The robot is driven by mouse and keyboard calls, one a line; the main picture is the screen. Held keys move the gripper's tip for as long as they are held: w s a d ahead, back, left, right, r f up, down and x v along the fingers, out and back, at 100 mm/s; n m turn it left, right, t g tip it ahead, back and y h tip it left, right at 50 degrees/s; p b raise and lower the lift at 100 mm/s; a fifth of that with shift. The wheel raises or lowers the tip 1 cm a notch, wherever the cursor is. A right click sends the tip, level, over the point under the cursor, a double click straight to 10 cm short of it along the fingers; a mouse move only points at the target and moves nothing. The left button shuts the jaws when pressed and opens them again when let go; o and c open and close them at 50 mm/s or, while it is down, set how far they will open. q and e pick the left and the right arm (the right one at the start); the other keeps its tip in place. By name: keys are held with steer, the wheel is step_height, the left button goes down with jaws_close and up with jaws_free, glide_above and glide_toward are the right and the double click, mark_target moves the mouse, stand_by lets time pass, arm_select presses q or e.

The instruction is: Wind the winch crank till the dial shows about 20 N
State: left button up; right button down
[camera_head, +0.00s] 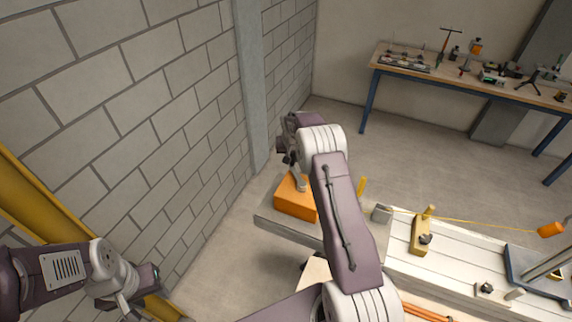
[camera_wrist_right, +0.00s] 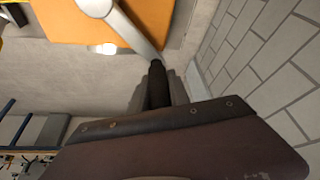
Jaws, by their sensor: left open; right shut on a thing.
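The winch is an orange box (camera_head: 293,202) on the left end of the pale bench; it also fills the top of the right wrist view (camera_wrist_right: 90,18). Its pale grey crank arm (camera_wrist_right: 128,28) runs to a dark upright handle (camera_wrist_right: 157,86). My right gripper (camera_wrist_right: 160,95) is shut around that handle; in the head view its wrist hides most of the crank. My left gripper (camera_head: 138,298) is open and empty at the lower left, away from the bench. An orange cylinder (camera_head: 551,229) hangs on the yellow line at right; no dial face is readable.
The yellow line (camera_head: 470,221) runs over the bench past a grey block (camera_head: 381,213) and a yellow bracket (camera_head: 421,235). A block wall (camera_head: 130,110) stands close on the left. A workbench with tools (camera_head: 480,82) stands at the back; the floor between is clear.

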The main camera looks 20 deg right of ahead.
steer(key=shift+d, duration=0.25)
steer(key=c, duration=1.3)
jaws_free()
steer(key=shift+o, duration=0.3)
steer(key=shift+s+d, duration=0.1)
steer(key=shift+s, duration=0.05)
steer(key=b+v, duration=0.2)
steer(key=v, duration=0.7)
steer(key=shift+b, duration=0.4)
